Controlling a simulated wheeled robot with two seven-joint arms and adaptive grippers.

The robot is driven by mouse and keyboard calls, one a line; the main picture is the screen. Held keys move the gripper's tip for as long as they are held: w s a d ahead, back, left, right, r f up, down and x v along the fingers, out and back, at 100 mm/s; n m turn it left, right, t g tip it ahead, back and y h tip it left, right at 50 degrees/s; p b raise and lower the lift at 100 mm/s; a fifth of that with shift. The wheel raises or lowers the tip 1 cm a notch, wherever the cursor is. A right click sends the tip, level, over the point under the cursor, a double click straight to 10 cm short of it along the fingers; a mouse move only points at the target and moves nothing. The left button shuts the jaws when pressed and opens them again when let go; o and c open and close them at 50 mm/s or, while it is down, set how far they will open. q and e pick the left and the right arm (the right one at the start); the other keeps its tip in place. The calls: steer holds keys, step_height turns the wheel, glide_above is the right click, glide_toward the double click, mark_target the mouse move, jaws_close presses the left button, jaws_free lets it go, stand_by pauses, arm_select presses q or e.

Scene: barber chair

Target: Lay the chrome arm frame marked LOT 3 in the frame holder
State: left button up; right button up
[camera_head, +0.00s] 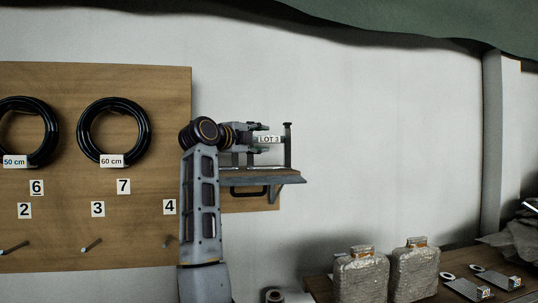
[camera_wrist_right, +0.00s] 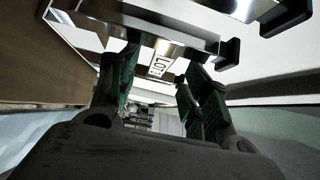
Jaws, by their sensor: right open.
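The LOT 3 label (camera_head: 269,139) shows beside the wall shelf's upright post, just above the shelf. My right gripper (camera_head: 261,139) reaches in from the left at the label. In the right wrist view its open fingers (camera_wrist_right: 160,82) stand on either side of the tag, and I see no grip on it. I cannot tell a separate frame holder from the shelf. My left gripper is not in view.
The wall shelf (camera_head: 265,178) has a dark handle-like loop below it. A wooden board (camera_head: 60,225) at left carries black coiled hoses (camera_head: 113,156) and numbered pegs. Wrapped bundles (camera_head: 414,272) stand on a table at lower right. The wall right of the shelf is bare.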

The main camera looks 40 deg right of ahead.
mark_target(267, 139)
steer(key=shift+d, duration=0.15)
steer(key=shift+p+x, duration=0.65)
steer(key=shift+x, duration=2.15)
steer(key=shift+c, duration=0.5)
jaws_close()
